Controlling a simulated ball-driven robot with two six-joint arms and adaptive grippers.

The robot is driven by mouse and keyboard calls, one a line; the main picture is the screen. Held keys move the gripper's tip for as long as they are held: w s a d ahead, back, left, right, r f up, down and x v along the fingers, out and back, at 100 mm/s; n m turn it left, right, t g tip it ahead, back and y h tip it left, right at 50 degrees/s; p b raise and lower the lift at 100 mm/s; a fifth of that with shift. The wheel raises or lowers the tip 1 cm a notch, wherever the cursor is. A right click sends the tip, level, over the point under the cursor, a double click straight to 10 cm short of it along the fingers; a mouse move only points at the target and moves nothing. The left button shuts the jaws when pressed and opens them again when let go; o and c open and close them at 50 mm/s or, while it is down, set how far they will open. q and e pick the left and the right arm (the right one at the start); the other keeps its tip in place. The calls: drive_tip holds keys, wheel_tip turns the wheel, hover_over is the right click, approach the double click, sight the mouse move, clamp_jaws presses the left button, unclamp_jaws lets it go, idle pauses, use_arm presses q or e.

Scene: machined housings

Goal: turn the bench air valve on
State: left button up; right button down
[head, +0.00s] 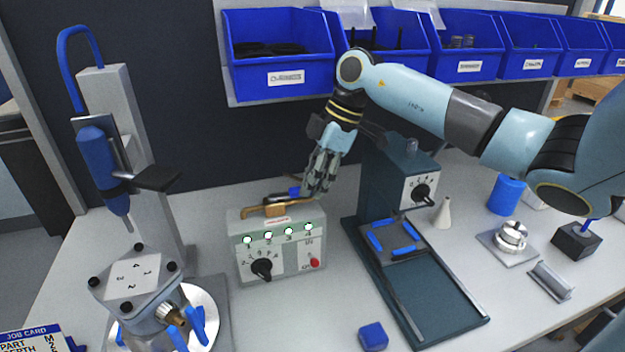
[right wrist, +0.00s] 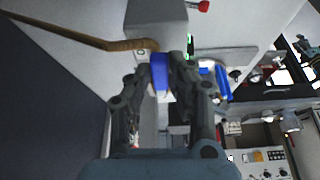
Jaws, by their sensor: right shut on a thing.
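The bench air valve is a brass valve body and pipe (head: 266,207) along the top of the grey control box (head: 247,224), with a blue lever (head: 294,191) at its right end. In the right wrist view the brass pipe (right wrist: 100,42) runs in from the left and the blue lever (right wrist: 159,72) sits between the fingers. My right gripper (head: 313,188) reaches down from above and is shut on the blue lever. The fingers hide part of the lever in the head view. My left gripper is not in view.
The grey box's front has several lit lamps, a black knob (head: 262,269) and a red button (head: 314,263). A dark green press-like machine (head: 392,180) stands close on the right. Blue bins (head: 277,55) hang behind and above. A blue block (head: 373,337) lies in front.

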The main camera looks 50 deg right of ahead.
drive_tip(key=shift+w, duration=0.1)
drive_tip(key=shift+w+d+n+b, duration=0.15)
drive_tip(key=shift+w+n+b, duration=0.05)
drive_tip(key=shift+n+b, duration=0.25)
drive_tip(key=c, duration=1.2)
unclamp_jaws()
drive_tip(key=shift+d+r, duration=0.1)
drive_tip(key=v, duration=1.2)
drive_tip(key=shift+w, duration=0.1)
